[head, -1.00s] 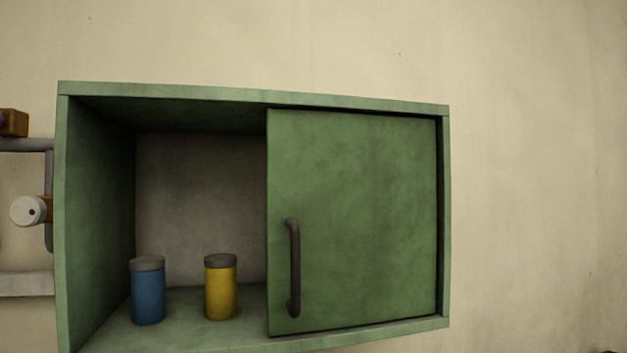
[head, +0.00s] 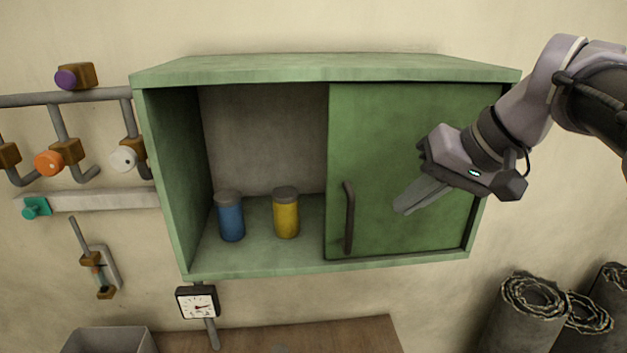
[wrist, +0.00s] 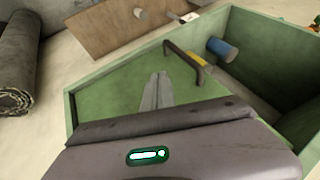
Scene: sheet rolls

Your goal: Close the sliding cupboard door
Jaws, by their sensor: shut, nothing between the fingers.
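The green cupboard (head: 330,72) hangs on the wall with its left half open. Its green sliding door (head: 385,125) covers the right half, and a dark upright bar handle (head: 349,218) sits near the door's left edge. My gripper (head: 402,208) is shut and empty, in front of the door, to the right of the handle and apart from it. In the wrist view the shut fingers (wrist: 156,92) point across the door beside the handle (wrist: 184,60). Whether the fingertips touch the door I cannot tell.
A blue can (head: 231,216) and a yellow can (head: 286,213) stand inside the open left half. Pipes with coloured valves (head: 60,152) are on the wall to the left. A gauge (head: 198,302) is below, and rolled sheets (head: 530,310) stand lower right.

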